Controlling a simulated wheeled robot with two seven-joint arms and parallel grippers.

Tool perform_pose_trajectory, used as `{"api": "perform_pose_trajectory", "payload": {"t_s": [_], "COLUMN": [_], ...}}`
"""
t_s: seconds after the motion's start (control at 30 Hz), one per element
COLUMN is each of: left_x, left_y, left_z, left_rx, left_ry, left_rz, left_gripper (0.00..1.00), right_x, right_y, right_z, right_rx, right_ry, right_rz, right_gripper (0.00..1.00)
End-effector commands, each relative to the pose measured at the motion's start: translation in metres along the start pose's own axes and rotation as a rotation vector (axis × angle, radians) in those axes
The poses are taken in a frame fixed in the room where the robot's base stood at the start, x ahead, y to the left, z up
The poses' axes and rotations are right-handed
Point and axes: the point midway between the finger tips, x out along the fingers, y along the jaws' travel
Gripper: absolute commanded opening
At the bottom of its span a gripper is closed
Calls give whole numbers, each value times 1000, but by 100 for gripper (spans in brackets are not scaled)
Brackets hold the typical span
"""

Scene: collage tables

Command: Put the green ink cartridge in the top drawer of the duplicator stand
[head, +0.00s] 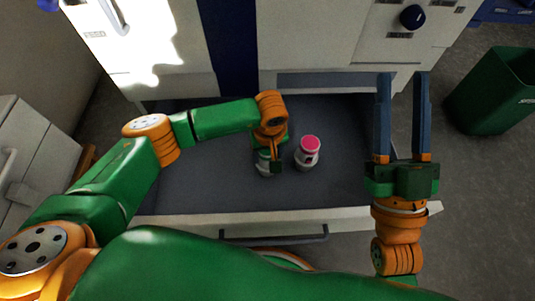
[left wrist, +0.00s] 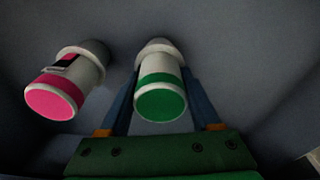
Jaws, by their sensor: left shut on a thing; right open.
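The green-banded white ink cartridge (left wrist: 160,98) stands between the fingers of my left gripper (left wrist: 163,76), which is shut on it. In the head view my left gripper (head: 268,165) is low inside the open drawer (head: 200,185) of the duplicator stand and hides most of that cartridge. The cartridge appears upright at the drawer floor; whether it touches the floor is hard to tell. The drawer is pulled out, with its front and dark handle (head: 275,239) nearest me. My right gripper (head: 402,85) is open and empty, above the drawer's right side.
A pink-topped cartridge (head: 308,150) stands in the drawer just right of my left gripper; it also shows in the left wrist view (left wrist: 62,92). The duplicator's white body (head: 305,45) rises behind the drawer. A green bin (head: 492,92) stands at the right. A pale cabinet (head: 30,145) stands at the left.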

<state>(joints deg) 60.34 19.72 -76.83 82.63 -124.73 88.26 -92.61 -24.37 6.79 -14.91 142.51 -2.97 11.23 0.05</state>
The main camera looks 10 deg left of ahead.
Motion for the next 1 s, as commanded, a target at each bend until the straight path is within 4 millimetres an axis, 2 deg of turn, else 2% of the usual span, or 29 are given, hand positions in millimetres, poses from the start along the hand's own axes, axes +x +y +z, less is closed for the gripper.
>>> {"api": "perform_pose_trajectory", "payload": {"t_s": [0.9, 0.93, 1.0], "left_x": [2, 2, 2], "left_y": [0, 0, 0], "left_z": [0, 0, 0], "left_rx": [0, 0, 0], "left_ry": [1, 0, 0], "left_rz": [0, 0, 0], "left_gripper": [0, 72, 91], "right_x": [-2, -2, -2], "right_y": [-3, -3, -3], "right_z": [-20, -21, -21], "right_rx": [3, 3, 3], "right_ry": [105, 111, 112], "right_rz": [-6, -6, -7], "right_gripper": [45, 45, 45]}}
